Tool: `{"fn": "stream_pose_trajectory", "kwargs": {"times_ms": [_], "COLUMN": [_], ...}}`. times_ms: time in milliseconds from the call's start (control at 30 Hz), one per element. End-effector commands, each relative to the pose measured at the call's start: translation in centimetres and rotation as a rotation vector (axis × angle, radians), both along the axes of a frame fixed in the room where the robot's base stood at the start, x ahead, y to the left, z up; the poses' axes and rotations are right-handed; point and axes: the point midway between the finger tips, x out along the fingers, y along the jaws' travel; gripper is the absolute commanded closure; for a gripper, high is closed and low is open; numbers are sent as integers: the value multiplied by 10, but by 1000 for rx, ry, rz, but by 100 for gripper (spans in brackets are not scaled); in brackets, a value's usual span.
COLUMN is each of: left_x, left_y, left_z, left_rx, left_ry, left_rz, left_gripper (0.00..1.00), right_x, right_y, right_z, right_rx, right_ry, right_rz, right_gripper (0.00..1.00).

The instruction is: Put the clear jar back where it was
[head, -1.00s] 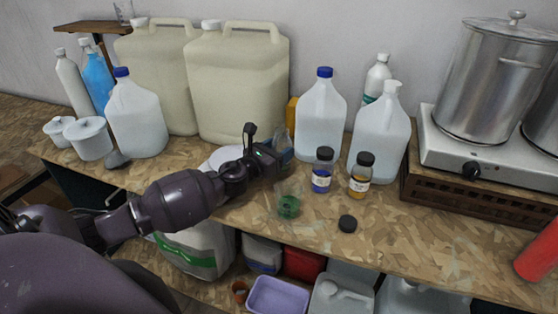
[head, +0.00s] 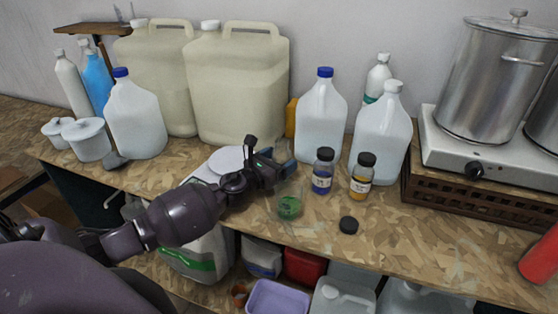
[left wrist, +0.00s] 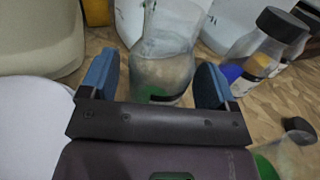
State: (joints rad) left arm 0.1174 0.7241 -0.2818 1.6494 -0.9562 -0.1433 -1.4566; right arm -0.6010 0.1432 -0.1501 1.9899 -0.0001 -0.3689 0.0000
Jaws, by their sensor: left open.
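My left gripper (head: 282,164) is open over the bench, its blue fingers apart. In the left wrist view a clear jar (left wrist: 163,68) stands between the fingers (left wrist: 160,82), with a finger on each side and green and black showing near its bottom. In the head view the gripper mostly hides that jar. Another clear vessel with green contents (head: 289,206) stands just in front of the gripper; it also shows at the lower right of the left wrist view (left wrist: 268,165). My right gripper is not in view.
White jugs (head: 321,115) stand behind. A white round plate (head: 227,160) lies left of the gripper.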

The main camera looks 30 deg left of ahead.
Motion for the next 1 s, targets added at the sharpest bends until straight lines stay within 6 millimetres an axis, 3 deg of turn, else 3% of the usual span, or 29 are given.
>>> {"fn": "stream_pose_trajectory", "kwargs": {"times_ms": [267, 800, 1000], "left_x": [-4, -88, -109], "left_y": [1, 14, 17], "left_z": [3, 1, 2], "left_rx": [0, 0, 0], "left_ry": [1, 2, 1], "left_rz": [0, 0, 0], "left_gripper": [18, 18, 18], "right_x": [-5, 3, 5], "right_y": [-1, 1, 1], "right_z": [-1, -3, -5], "right_rx": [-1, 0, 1], "right_ry": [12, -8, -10], "right_rz": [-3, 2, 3], "right_gripper": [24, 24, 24]}}
